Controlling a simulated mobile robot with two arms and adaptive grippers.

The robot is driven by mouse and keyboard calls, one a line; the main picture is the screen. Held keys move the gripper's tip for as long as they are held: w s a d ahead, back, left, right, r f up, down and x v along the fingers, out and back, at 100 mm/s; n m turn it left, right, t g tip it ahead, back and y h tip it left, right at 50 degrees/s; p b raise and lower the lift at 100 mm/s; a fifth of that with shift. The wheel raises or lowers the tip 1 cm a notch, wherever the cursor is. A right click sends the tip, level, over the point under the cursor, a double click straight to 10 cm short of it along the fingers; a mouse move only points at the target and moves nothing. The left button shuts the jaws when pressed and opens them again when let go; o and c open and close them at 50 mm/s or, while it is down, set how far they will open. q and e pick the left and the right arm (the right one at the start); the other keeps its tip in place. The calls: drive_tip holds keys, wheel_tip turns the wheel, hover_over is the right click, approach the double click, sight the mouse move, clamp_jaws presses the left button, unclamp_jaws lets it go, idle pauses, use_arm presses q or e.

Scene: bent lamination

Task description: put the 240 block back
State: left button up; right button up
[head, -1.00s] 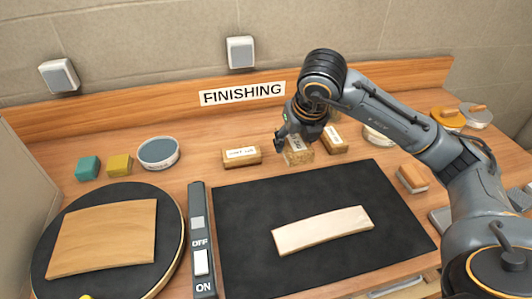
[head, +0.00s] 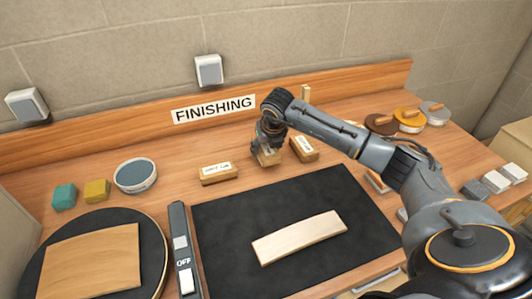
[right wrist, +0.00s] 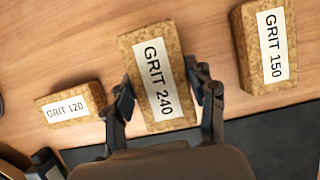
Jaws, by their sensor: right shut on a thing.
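The GRIT 240 block (right wrist: 158,78) is a speckled tan block with a white label, between the two fingers in the right wrist view. My right gripper (right wrist: 163,100) is shut on it. In the head view the same block (head: 268,159) shows below my right gripper (head: 266,145), behind the dark mat, and its label is hidden. It sits between the GRIT 120 block (right wrist: 70,108) on the left and the GRIT 150 block (right wrist: 266,45) on the right. I cannot tell whether its underside touches the table. My left gripper is not in view.
A pale bent wood strip (head: 300,237) lies on the black mat (head: 225,228). A switch box (head: 181,240) and a round plate (head: 154,242) bearing a wood panel (head: 85,262) are at left. Discs (head: 410,120) stand at the back right.

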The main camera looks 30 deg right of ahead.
wheel_tip(320, 180, down, 2)
drive_tip(key=shift+f+p, duration=0.15)
drive_tip(key=shift+p, duration=0.45)
drive_tip(key=shift+f, duration=0.25)
drive_tip(key=shift+f, duration=0.1)
drive_tip(key=shift+f+b, duration=0.25)
drive_tip(key=shift+b, duration=0.15)
drive_tip(key=o, duration=1.1)
drive_tip(key=shift+s, duration=0.15)
drive_tip(key=shift+c, duration=0.2)
drive_tip(key=shift+o, duration=0.2)
drive_tip(key=shift+f, duration=0.1)
